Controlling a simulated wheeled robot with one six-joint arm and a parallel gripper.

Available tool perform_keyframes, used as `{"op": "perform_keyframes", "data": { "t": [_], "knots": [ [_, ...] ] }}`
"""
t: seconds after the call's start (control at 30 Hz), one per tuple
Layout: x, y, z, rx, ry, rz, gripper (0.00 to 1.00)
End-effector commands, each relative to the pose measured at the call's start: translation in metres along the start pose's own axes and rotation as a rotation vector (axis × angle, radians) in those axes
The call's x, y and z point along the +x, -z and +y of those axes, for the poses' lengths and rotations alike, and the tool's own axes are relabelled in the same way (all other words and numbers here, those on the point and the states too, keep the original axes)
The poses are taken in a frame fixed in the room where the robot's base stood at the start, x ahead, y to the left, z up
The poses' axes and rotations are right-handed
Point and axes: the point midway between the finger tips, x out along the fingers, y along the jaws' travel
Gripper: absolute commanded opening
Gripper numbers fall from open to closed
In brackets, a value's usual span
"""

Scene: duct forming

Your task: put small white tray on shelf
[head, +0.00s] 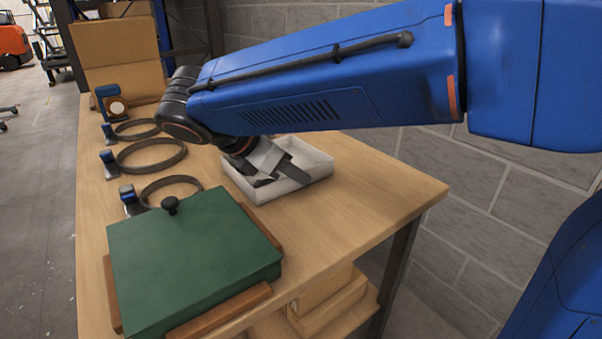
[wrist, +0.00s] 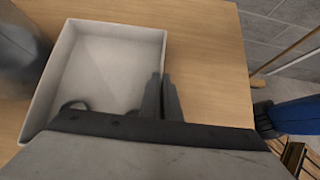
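The small white tray (head: 258,191) sits on the wooden workbench, its inside partly hidden by my arm in the head view. In the wrist view the open, shallow tray (wrist: 105,28) looks empty apart from dark curved marks near my gripper. My gripper (wrist: 161,92) is at the tray's right wall in the wrist view, its dark fingers close together with the wall between them. In the head view my gripper (head: 277,172) reaches down over the tray. A lower wooden shelf (head: 362,318) shows under the bench.
A green lidded box (head: 190,265) with a black knob stands at the bench's front. Several dark rings (head: 152,154) with blue clamps lie along the left. Cardboard boxes (head: 115,50) stand at the back. Wooden boxes (head: 330,300) occupy part of the lower shelf. The bench's right corner is clear.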

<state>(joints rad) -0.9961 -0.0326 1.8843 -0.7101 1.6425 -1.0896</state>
Motion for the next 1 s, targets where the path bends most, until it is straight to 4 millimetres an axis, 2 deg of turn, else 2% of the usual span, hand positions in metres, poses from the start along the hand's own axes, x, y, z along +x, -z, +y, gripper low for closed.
{"op": "perform_keyframes", "data": {
  "t": [0.4,0.5,0.83,1.0],
  "knots": [
    [0.003,0.004,0.000,0.000,-0.002,0.000,0.00],
    [0.003,0.004,0.000,0.000,-0.002,0.001,0.22],
    [0.002,0.004,0.000,0.000,-0.002,0.001,0.22],
    [-0.014,0.005,0.001,-0.001,-0.005,0.001,0.22]
  ]
}}
